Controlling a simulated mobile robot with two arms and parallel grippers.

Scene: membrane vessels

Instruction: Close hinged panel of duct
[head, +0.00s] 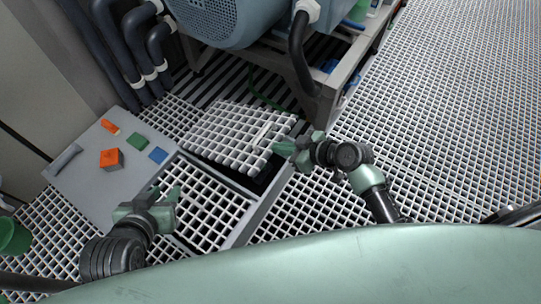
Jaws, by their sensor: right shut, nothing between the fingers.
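The hinged panel (222,128) is a white grating plate in the middle of the head view. It sits tilted above the floor duct (262,203), with a dark gap showing under its near edge. A pale bar lies on its right part. My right gripper (283,148) is shut and empty at the panel's near right corner; I cannot tell whether it touches. My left gripper (166,193) is open and empty, over the grating to the near left of the panel, apart from it. The hinge is not clearly visible.
A grey board (90,180) at left holds an orange block (111,159), a green block (137,142) and a blue block (158,155). A blue-grey machine (225,22) and dark pipes (128,45) stand behind. Open grating floor (450,100) lies at right.

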